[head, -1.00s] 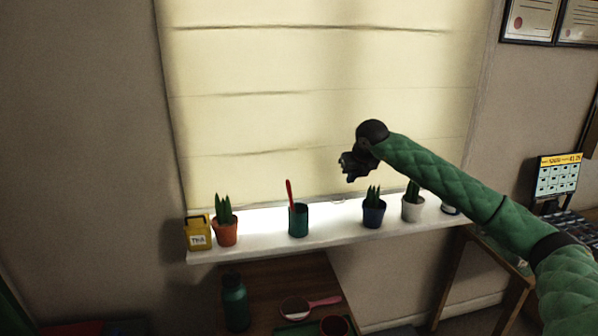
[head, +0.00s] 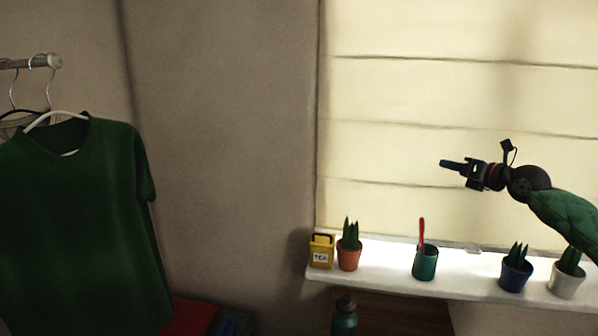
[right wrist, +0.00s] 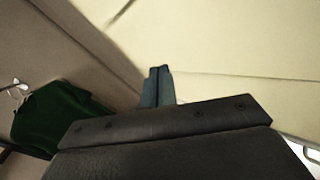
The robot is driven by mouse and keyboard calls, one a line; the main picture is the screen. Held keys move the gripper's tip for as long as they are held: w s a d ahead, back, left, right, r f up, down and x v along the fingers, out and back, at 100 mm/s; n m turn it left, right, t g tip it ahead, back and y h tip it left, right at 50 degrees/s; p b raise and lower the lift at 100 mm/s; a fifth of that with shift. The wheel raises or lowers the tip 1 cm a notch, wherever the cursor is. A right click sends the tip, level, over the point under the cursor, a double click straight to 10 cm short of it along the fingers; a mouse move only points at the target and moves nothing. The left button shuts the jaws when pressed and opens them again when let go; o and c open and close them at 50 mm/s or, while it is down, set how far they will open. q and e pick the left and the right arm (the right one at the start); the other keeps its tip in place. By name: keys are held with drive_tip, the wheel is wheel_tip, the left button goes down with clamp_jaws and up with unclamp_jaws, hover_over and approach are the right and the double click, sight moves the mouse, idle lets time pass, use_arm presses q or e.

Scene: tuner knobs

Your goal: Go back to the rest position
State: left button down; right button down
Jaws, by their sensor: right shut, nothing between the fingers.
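My right gripper (head: 447,163) is shut and empty. It is held in the air in front of the pale window blind (head: 400,95), above the sill, and points left in the head view. My right arm, in a green quilted sleeve, comes in from the right edge. In the right wrist view the two fingers (right wrist: 158,86) are together with nothing between them. My left gripper is not in view.
The white sill (head: 390,279) holds a yellow tea tin (head: 321,251), plants in orange (head: 348,258), blue (head: 515,274) and white (head: 567,282) pots, and a green cup (head: 424,264). A green shirt (head: 75,215) hangs at left. A dark green bottle (head: 344,318) stands below.

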drive_tip(key=s+a+r+m+t+h, duration=0.1)
drive_tip(key=s+r+m+t+h, duration=0.1)
drive_tip(key=s+r+m+t, duration=0.35)
drive_tip(key=s+a+r+m+t+h, duration=0.1)
drive_tip(key=s+r+m+t, duration=0.1)
drive_tip(key=r+m+t, duration=0.75)
drive_tip(key=s+a+f+m+g+h, duration=0.2)
drive_tip(key=s+f+m+g+h, duration=0.3)
drive_tip(key=f, duration=0.7)
drive_tip(key=s+a+f+m+g+h, duration=0.1)
drive_tip(key=a+f+m+g+h, duration=0.15)
drive_tip(key=f+m+g, duration=0.7)
drive_tip(key=s+a+f+m+g+h, duration=0.1)
drive_tip(key=s+f+m+g+h, duration=0.3)
drive_tip(key=f, duration=1.1)
drive_tip(key=s+a+f+g+y, duration=0.2)
drive_tip(key=s+a+f, duration=0.45)
drive_tip(key=f, duration=0.25)
drive_tip(key=s+a+f+g+y, duration=0.25)
drive_tip(key=s+a+f, duration=0.25)
drive_tip(key=s+f, duration=0.35)
drive_tip(key=s+a+f+m+g+y, duration=0.1)
drive_tip(key=s+a+f+g, duration=0.1)
drive_tip(key=s+f, duration=0.6)
drive_tip(key=s+a+f+m+g+y, duration=0.1)
drive_tip(key=s+a+f, duration=0.3)
drive_tip(key=s+f, duration=0.4)
drive_tip(key=shift+s+g, duration=0.8)
drive_tip(key=shift+s, duration=2.6)
drive_tip(key=shift+a, duration=0.1)
